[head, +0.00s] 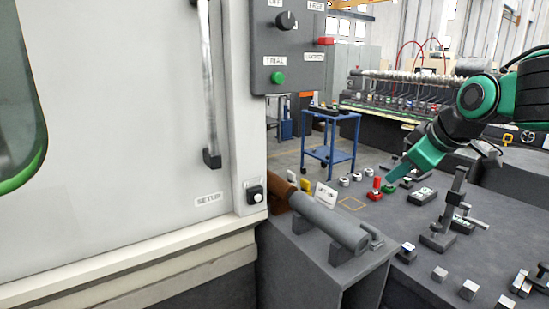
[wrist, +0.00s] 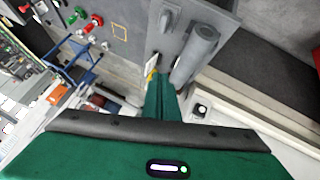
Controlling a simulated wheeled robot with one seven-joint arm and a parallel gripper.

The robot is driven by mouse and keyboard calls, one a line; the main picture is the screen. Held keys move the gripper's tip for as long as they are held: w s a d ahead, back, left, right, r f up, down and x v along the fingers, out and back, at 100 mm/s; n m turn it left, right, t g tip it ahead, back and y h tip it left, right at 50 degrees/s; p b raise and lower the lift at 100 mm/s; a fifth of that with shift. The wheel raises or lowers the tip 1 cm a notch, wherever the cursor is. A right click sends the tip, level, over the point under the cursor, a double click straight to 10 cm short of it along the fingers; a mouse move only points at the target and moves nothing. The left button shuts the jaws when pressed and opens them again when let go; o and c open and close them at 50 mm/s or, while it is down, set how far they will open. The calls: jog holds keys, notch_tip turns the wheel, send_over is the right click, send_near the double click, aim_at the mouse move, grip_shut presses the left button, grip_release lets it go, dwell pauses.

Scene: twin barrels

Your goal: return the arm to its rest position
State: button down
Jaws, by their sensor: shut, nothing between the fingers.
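My green and black arm comes in from the right side of the head view, above the dark grey bench (head: 345,265). My gripper (head: 393,180) is green and points down and to the left, near a red piece (head: 375,189) and a green piece (head: 389,189) on the bench. I cannot tell the gap between them. In the wrist view the two green fingers (wrist: 162,88) are together with nothing between them.
A grey cylinder (head: 325,220) lies along the bench's left part, beside the large white machine (head: 130,120). A metal stand (head: 438,235) and several small blocks stand on the right. A blue trolley (head: 330,150) is behind.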

jog(key=s+d+f+m+g, duration=0.2)
jog(key=s+d+f+m, duration=0.2)
jog(key=s, duration=0.5)
jog(key=s+d+f+m+g+h, duration=0.1)
jog(key=s+d+f+m+g, duration=0.2)
jog(key=s+f+m, duration=0.3)
jog(key=s+d+f+m+g, duration=0.3)
jog(key=s+d+f+m, duration=0.2)
jog(key=s, duration=0.9)
notch_tip(320, 180, down, 3)
jog(key=shift+d+h, duration=0.4)
jog(key=shift+d, duration=0.05)
